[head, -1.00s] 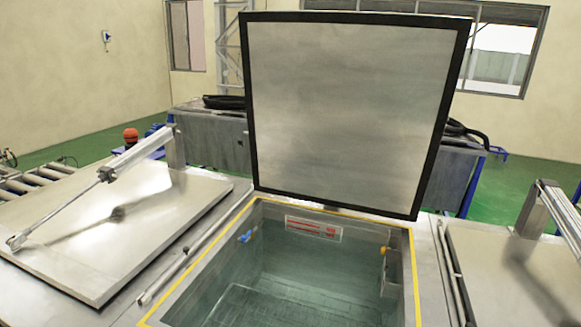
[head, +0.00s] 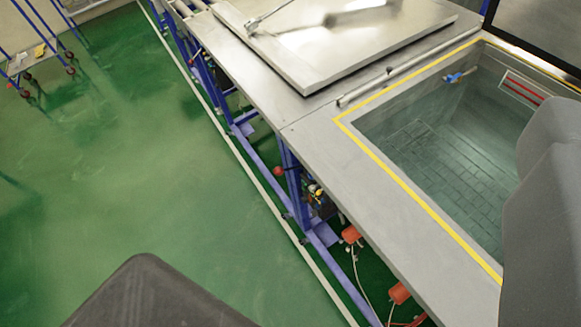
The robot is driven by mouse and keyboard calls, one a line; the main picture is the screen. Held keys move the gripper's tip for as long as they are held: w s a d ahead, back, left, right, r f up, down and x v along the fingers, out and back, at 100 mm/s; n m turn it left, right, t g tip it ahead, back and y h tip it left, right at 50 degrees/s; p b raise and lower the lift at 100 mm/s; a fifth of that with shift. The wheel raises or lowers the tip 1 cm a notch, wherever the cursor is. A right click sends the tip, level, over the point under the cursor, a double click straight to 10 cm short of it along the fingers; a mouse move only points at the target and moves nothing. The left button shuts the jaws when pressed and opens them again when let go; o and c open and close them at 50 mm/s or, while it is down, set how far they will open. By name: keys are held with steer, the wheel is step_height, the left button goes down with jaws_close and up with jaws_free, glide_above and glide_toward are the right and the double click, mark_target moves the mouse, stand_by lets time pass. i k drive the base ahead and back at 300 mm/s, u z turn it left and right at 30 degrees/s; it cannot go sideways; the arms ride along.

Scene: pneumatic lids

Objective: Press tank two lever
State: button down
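A closed steel lid (head: 350,40) lies on the bench at the top, and an open tank (head: 440,130) with a yellow border is right of it. No label tells which is tank two. A red knob (head: 278,171) sticks out below the bench's front edge, beside a small valve fitting (head: 317,191). Two orange-red parts (head: 351,234) (head: 399,292) sit further along under the edge. I cannot tell which of these is the lever. My gripper's fingertips do not show; large grey shapes, probably mine, fill the bottom left and right edge.
The bench's steel front rim (head: 310,125) runs diagonally, on blue legs (head: 293,185). Green floor (head: 130,170) to the left is clear, with a pale line along the bench. A blue trolley frame (head: 40,45) stands at the top left. Hoses hang under the bench.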

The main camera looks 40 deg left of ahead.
mark_target(278, 171)
steer(key=k, duration=1.35)
steer(key=u, duration=0.3)
steer(key=i, duration=1.75)
steer(key=z, duration=0.5)
